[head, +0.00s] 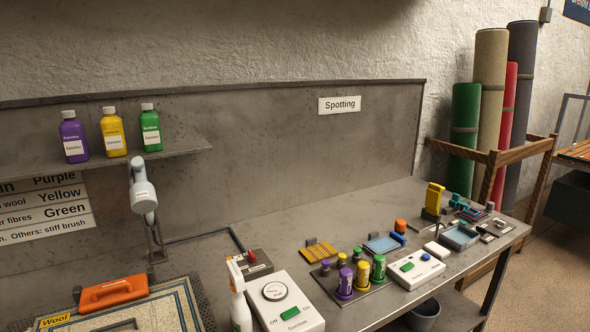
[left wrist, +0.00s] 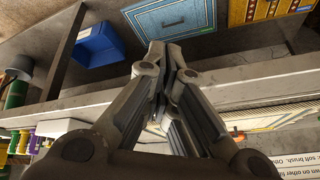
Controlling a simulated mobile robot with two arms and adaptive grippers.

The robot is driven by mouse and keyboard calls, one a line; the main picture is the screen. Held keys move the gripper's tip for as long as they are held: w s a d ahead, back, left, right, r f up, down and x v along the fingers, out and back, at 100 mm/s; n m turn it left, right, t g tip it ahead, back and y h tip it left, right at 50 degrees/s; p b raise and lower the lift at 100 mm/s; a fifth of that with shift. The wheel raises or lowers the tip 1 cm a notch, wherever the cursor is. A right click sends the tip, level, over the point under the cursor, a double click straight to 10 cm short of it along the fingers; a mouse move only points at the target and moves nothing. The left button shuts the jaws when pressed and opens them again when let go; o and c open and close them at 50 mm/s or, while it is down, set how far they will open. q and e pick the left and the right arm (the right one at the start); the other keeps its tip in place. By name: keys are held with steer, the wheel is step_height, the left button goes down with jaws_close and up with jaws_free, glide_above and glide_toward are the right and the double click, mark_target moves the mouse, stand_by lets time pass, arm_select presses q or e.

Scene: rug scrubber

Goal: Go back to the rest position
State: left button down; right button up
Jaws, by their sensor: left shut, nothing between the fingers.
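My left gripper (left wrist: 166,62) shows large in the left wrist view, its fingers shut together with nothing between them. Beyond it in that view are a blue bin (left wrist: 98,44) and a blue patterned panel (left wrist: 172,17). A long grey edge runs across behind the fingers. I cannot tell whether the fingers touch it. Neither gripper shows in the head view, and my right gripper is in no view.
A grey workbench (head: 400,196) crosses the head view. On it are a white box with a dial (head: 288,302), a spray bottle (head: 239,300), small bottles and an orange-handled brush (head: 112,292). A shelf (head: 180,150) holds three bottles. Rolled rugs (head: 490,90) stand right.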

arm_select(q)
steer(key=s+d+f+m+g+h, duration=0.1)
steer(key=s+d, duration=0.3)
steer(key=s, duration=0.2)
step_height(320, 180, down, 33)
steer(key=s+g+b, duration=0.2)
steer(key=b, duration=0.4)
steer(key=s+a+f+g+b, duration=0.1)
steer(key=s+a+f+b, duration=0.2)
steer(key=s+f, duration=1.3)
step_height(320, 180, down, 4)
steer(key=shift+s+r+m+b, duration=0.2)
steer(key=shift+s+m+b, duration=0.2)
steer(key=shift+b, duration=0.1)
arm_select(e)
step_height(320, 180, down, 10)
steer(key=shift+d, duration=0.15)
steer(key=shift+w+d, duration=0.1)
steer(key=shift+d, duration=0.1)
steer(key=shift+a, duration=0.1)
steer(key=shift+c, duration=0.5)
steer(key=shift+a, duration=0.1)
